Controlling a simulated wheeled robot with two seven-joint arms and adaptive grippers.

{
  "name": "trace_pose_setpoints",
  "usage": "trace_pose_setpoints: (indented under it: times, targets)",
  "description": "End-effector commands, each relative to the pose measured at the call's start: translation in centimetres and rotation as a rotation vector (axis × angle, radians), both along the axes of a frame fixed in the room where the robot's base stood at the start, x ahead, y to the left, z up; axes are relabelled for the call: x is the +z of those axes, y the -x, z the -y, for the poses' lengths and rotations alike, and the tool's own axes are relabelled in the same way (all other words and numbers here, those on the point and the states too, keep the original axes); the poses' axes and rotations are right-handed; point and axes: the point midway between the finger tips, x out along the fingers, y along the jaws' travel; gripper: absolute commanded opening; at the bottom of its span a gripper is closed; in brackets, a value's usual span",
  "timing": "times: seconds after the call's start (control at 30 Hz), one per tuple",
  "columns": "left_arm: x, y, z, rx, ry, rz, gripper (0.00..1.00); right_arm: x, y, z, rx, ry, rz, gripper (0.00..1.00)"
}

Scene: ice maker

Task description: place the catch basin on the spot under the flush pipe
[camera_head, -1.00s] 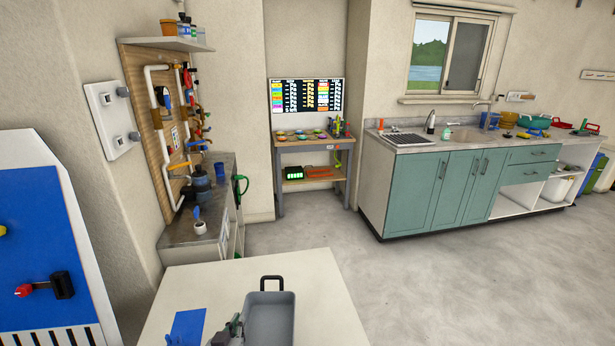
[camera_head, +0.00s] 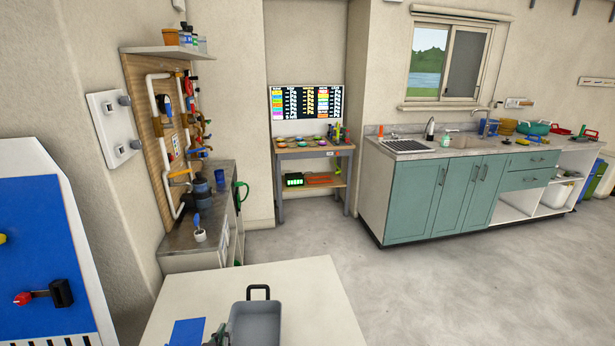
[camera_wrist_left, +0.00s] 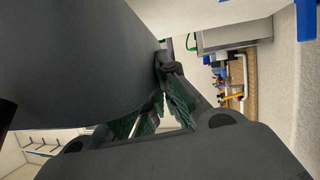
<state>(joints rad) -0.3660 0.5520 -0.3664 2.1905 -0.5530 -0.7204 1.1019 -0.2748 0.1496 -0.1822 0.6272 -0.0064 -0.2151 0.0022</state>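The catch basin, a grey tray (camera_head: 256,325) with a black handle at its far end, is over the white table (camera_head: 318,300); whether it touches the table is unclear. My left gripper (camera_head: 220,336) is at its left rim, cut by the bottom edge. In the left wrist view the fingers (camera_wrist_left: 160,108) are close together, and the basin's dark grey wall (camera_wrist_left: 80,60) fills the upper left. The grip itself is partly hidden, but the basin moves with the gripper. A flat blue square (camera_head: 187,332) lies left of the basin. I cannot identify the flush pipe for certain. My right gripper is not in view.
A white panel with a blue face (camera_head: 45,255) stands at the left. Behind the table are a counter with a pipe board (camera_head: 165,140) and a small wooden bench (camera_head: 310,150). A sink cabinet (camera_head: 450,195) stands right; the floor before it is clear.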

Motion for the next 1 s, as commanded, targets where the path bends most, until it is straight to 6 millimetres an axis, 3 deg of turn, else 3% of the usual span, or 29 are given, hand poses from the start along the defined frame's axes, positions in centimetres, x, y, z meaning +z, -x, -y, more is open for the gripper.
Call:
trace_pose_setpoints:
  times: [0.37,1.0]
  targets:
    - [0.3,0.0,0.0,-0.001,0.0,0.001,0.0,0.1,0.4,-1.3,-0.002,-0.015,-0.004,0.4]
    - [0.3,0.0,0.0,0.0,0.001,0.001,0.0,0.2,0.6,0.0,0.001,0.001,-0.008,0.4]
